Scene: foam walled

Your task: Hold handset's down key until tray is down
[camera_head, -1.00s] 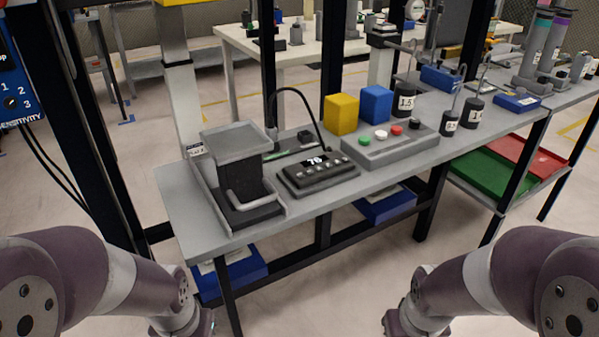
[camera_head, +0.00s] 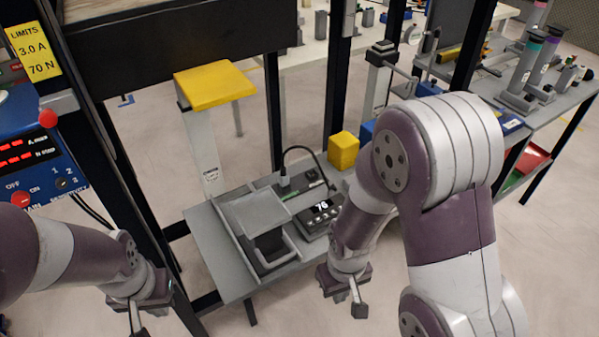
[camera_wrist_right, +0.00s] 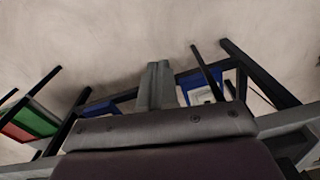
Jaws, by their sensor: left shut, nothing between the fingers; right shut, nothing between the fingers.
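The grey tray (camera_head: 258,212) sits raised on a dark lift column in a shallow base at the left part of the grey bench. The dark handset (camera_head: 322,217) with a lit display lies just right of it, its right side partly hidden by my right arm. Its keys are too small to tell apart. My right gripper (camera_head: 358,308) is shut and empty, in front of the bench, below the handset in the picture and apart from it. Its closed fingers (camera_wrist_right: 158,85) also show in the right wrist view. My left gripper (camera_head: 138,325) is shut and empty at the lower left.
A yellow block (camera_head: 343,150) and a partly hidden blue block (camera_head: 367,133) stand behind the handset. A black cable arches behind it. Dark posts rise along the bench. A blue control panel (camera_head: 40,160) with a red knob stands at the left, near my left arm.

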